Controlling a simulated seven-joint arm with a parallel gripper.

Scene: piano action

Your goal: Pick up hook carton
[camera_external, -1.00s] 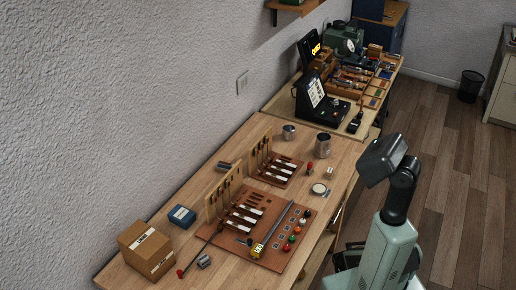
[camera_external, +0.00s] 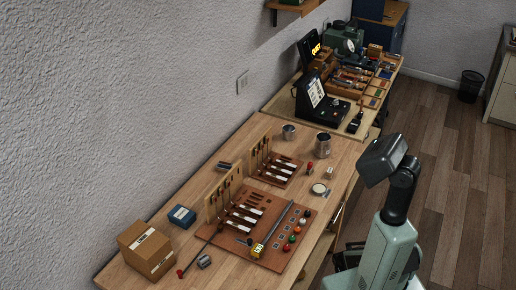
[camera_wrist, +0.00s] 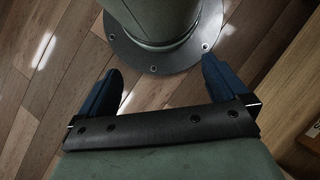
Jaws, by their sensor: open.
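A brown cardboard carton (camera_external: 147,252) with a pale label sits at the near left end of the workbench. A smaller blue box (camera_external: 182,216) with a label sits just behind it. I cannot read either label, so I cannot tell which one is the hook carton. My gripper (camera_wrist: 160,65) shows in the wrist view with its two dark blue fingers spread wide and nothing between them. It points down over the floor by my own base, away from both boxes. In the external view I cannot make out the fingers.
The workbench (camera_external: 226,176) holds a brown board (camera_external: 291,217) with upright piano-action parts, a ruler and several coloured knobs. Metal cups (camera_external: 323,145) stand farther back.

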